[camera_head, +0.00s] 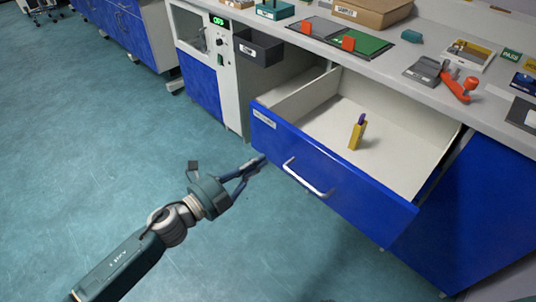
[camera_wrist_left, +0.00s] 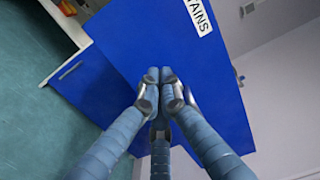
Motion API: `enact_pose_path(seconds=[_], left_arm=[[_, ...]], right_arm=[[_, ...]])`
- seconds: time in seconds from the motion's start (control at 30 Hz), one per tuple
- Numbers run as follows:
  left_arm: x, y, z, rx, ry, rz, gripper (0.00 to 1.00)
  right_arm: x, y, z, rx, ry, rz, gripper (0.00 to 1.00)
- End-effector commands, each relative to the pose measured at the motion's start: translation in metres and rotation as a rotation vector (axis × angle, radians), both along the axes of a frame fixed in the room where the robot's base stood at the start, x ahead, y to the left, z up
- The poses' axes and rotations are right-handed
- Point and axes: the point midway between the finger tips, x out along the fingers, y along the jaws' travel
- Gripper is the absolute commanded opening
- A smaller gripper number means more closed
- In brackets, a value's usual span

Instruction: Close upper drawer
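The upper drawer (camera_head: 335,185) stands pulled out from under the bench, with a blue front, a silver handle (camera_head: 308,178) and a white inside. A small yellow item with a purple top (camera_head: 357,132) stands in it. My left gripper (camera_head: 262,160) is at the left part of the drawer front, left of the handle. In the left wrist view its fingertips (camera_wrist_left: 162,76) are together with nothing seen between them, in front of a blue panel (camera_wrist_left: 150,35) with a white label. I cannot tell whether they touch it. My right gripper is not in view.
The bench top (camera_head: 390,68) above the drawer holds a green mat (camera_head: 368,46), a cardboard box (camera_head: 372,12) and a red-handled tool (camera_head: 460,86). A dark open bin (camera_head: 260,48) is left of the drawer. The teal floor (camera_head: 90,150) is clear at left.

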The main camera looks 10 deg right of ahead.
Motion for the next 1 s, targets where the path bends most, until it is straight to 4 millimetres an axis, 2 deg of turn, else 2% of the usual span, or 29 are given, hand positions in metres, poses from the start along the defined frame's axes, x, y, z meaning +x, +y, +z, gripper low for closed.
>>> enact_pose_path(seconds=[0.1, 0.3, 1.0], left_arm=[[0.013, -0.017, 0.0, 0.0, -0.003, -0.001, 0.0], [0.024, -0.031, 0.0, 0.0, 0.0, -0.001, 0.0], [0.026, -0.034, 0.0, 0.0, 0.0, 0.0, 0.0]], right_arm=[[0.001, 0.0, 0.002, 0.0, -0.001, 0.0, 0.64], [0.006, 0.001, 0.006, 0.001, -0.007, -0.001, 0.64], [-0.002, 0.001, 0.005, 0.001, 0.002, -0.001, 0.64]])
